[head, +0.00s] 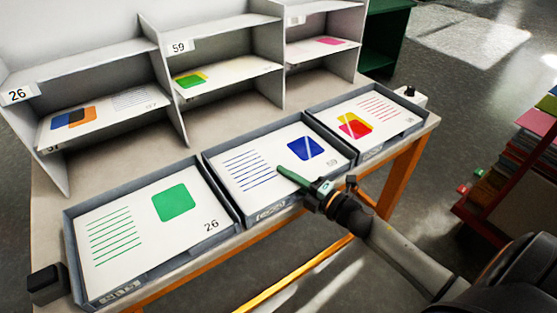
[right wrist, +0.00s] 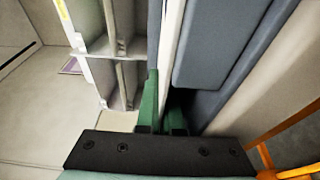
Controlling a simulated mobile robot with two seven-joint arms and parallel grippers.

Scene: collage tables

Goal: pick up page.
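Three pages lie face up in three grey trays on the table. The left page (head: 130,228) has a green square, green lines and the number 26. The middle page (head: 272,168) has a blue square and blue lines. The right page (head: 368,118) has red and yellow shapes. My right gripper (head: 290,177) is at the front edge of the middle tray (head: 228,205), its green fingers over the page's front part. In the right wrist view its fingers (right wrist: 162,118) stand slightly apart beside a pale strip; whether they grip it is unclear. My left gripper is out of view.
A grey shelf unit (head: 165,40) with numbered compartments, several holding pages, stands behind the trays. A small black device (head: 47,284) sits at the table's front left corner. A red rack (head: 510,180) with stacked papers stands at right. Open floor lies between.

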